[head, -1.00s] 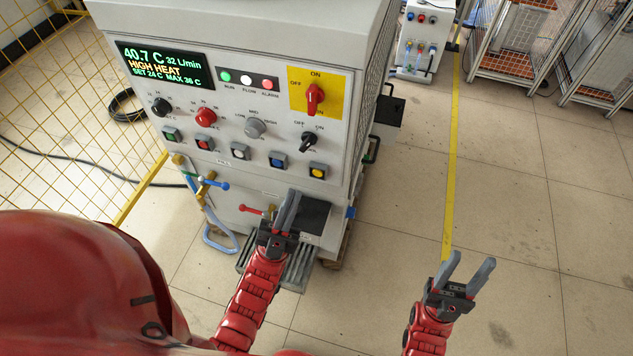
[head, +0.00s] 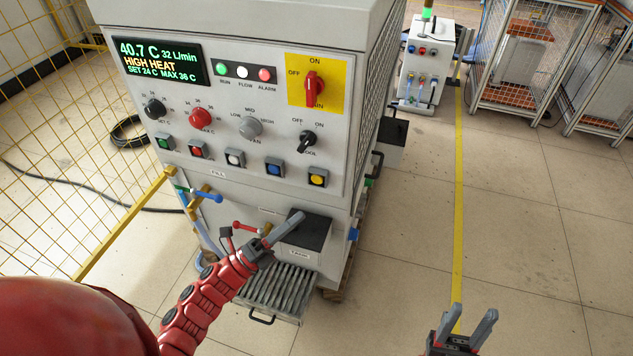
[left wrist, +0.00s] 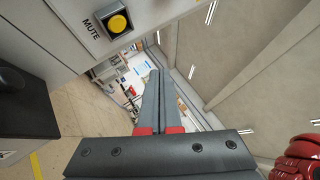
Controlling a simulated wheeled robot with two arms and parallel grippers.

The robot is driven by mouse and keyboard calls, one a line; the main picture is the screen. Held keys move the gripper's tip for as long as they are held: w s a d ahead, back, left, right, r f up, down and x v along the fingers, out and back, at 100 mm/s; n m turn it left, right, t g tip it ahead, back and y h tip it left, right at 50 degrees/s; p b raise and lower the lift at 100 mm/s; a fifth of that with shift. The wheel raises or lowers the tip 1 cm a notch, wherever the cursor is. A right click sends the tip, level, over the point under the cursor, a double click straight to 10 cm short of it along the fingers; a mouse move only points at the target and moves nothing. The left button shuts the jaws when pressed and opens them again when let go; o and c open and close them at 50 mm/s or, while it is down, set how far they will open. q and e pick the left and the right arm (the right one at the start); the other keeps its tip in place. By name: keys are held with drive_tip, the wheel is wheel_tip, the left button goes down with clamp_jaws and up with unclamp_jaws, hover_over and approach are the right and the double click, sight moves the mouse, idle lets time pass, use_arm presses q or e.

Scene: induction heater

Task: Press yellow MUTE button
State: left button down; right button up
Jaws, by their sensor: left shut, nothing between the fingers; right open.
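The yellow MUTE button (head: 318,177) is the rightmost of the row of square buttons on the front panel of the grey machine. In the left wrist view the yellow button (left wrist: 117,23) shows at the upper left, with the word MUTE beside it. My left gripper (head: 297,217) is shut and empty. In the head view it is below the button, in front of the machine's lower front, apart from the button. Its fingers (left wrist: 158,85) point up the middle of the wrist view. My right gripper (head: 472,322) is open and empty over the floor at the lower right.
A blue button (head: 274,167) sits left of the yellow one, and a black knob (head: 307,139) above it. Below are a red-handled valve (head: 246,225), a black box (head: 306,232) and a slatted tray (head: 272,292). Floor to the right is open.

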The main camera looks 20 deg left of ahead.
use_arm(q)
drive_tip(key=shift+w, duration=0.1)
drive_tip(key=b, duration=0.3)
approach(318, 178)
drive_tip(key=shift+w+d+r, duration=0.45)
drive_tip(key=shift+d, duration=0.3)
drive_tip(key=shift+w+d+r, duration=0.45)
drive_tip(key=shift+d, duration=0.25)
drive_tip(key=shift+w+d+r, duration=0.4)
drive_tip(key=shift+d+r, duration=0.05)
drive_tip(key=shift+d, duration=0.3)
drive_tip(key=shift+w+f+b, duration=0.1)
drive_tip(key=shift+w+b, duration=0.2)
drive_tip(key=shift+b, duration=0.3)
drive_tip(key=shift+w, duration=0.1)
